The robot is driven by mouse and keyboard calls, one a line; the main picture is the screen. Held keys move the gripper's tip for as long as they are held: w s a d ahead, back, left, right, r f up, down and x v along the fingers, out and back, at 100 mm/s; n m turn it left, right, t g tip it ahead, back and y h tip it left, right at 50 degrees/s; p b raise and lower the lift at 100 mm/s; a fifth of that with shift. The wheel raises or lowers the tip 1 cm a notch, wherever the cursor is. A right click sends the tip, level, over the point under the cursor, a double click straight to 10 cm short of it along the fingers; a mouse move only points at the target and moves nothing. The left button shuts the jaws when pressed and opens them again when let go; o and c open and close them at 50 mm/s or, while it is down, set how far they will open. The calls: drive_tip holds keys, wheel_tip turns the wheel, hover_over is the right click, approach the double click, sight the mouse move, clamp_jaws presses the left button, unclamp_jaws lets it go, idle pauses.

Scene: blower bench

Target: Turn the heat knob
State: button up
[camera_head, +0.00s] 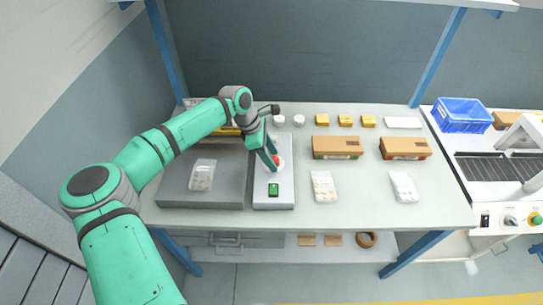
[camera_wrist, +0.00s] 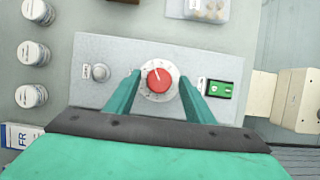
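The heat knob is a round red knob (camera_wrist: 159,80) on a pale dial with a white pointer line, set in the grey control panel (camera_wrist: 98,52). In the head view the knob (camera_head: 276,161) is partly covered by my gripper (camera_head: 272,152). In the wrist view my gripper (camera_wrist: 156,95) has its two green fingers apart, one on each side of the knob. A gap shows between the knob and each finger, and I cannot tell how far down the fingertips reach. A green switch (camera_wrist: 219,89) and a grey button (camera_wrist: 100,72) flank the dial.
A dark grey plate (camera_head: 232,190) with a blister pack (camera_head: 203,175) adjoins the panel. Cardboard boxes (camera_head: 336,148) and blister packs (camera_head: 323,186) lie on the right of the table. White jars (camera_wrist: 33,52) stand near the panel. Blue posts (camera_head: 437,57) rise at the table's sides.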

drive_tip(key=v, duration=1)
drive_tip(key=shift+a+r, duration=0.2)
drive_tip(key=shift+r, duration=0.15)
drive_tip(key=shift+a, duration=0.1)
